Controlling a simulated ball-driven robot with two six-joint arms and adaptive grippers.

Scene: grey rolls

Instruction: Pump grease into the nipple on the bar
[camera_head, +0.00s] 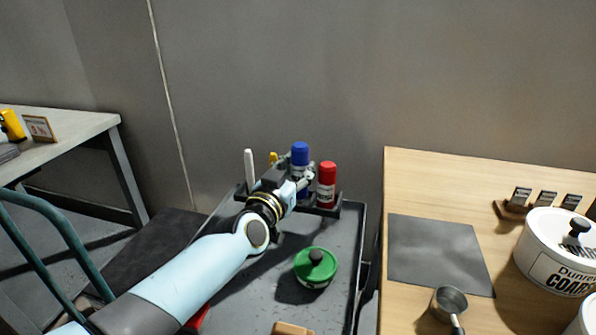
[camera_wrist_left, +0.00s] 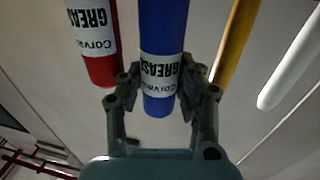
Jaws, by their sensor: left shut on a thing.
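A blue grease tube (camera_head: 300,155) with a white label stands upright at the back of the grey cart, by a dark rack (camera_head: 333,209). My left gripper (camera_head: 303,184) reaches it from the front and is shut on it. In the left wrist view, the fingers (camera_wrist_left: 163,95) close on both sides of the blue tube (camera_wrist_left: 162,38), around its label. Whether the tube's end rests in the rack is hidden. A red grease tube (camera_head: 326,178) stands just right of it. I cannot make out a bar with a nipple. My right gripper is not in view.
A white stick (camera_head: 249,172) and a yellow item (camera_head: 272,157) stand left of the blue tube. A green-lidded jar (camera_head: 316,264) sits on the cart tray (camera_head: 338,232). A wooden table (camera_head: 430,170) with a grey mat (camera_head: 437,252), metal cup (camera_head: 449,302) and white canister (camera_head: 556,250) is right.

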